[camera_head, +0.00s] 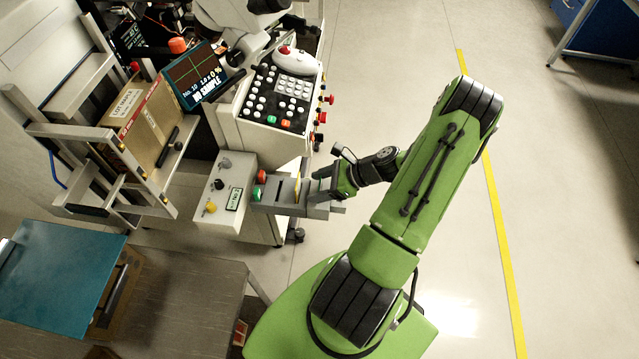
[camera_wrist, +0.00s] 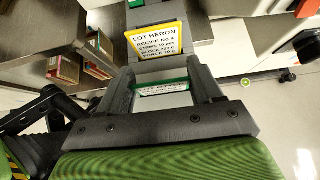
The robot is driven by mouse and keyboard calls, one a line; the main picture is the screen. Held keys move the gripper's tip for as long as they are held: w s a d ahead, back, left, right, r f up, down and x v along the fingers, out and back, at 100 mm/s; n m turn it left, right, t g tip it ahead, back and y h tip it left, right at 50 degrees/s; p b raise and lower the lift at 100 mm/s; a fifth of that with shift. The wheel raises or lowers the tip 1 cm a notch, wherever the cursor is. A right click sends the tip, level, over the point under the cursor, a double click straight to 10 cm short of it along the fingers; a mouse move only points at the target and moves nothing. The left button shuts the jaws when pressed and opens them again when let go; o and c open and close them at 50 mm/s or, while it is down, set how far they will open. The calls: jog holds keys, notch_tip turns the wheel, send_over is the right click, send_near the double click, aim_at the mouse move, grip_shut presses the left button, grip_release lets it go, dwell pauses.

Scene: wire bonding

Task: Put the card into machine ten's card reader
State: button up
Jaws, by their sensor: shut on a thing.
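My gripper (camera_head: 320,187) is at a grey slotted block (camera_head: 318,211) beside the machine marked No.10. In the wrist view its two fingers (camera_wrist: 162,75) are shut on a white card with a green edge (camera_wrist: 162,88), seen strongly foreshortened; its print is too small to read. A yellow-bordered card (camera_wrist: 155,41) reading LOT HERON stands upright in the block, just beyond the fingertips. Its yellow edge also shows in the head view (camera_head: 298,188). The held card cannot be made out in the head view. I cannot tell for sure which part is the card reader.
A pale control box (camera_head: 222,216) with knobs and a green-framed label adjoins the block. The No.10 screen (camera_head: 194,76) and a keypad console (camera_head: 281,95) stand behind it. A shelf with a carton (camera_head: 150,125) is at the left.

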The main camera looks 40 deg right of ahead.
jog(key=shift+f, duration=0.2)
jog(key=o, duration=1.1)
jog(key=p+v, duration=0.3)
jog(key=v, duration=1.2)
jog(key=shift+s+d+r, duration=0.2)
jog(key=shift+s, duration=0.1)
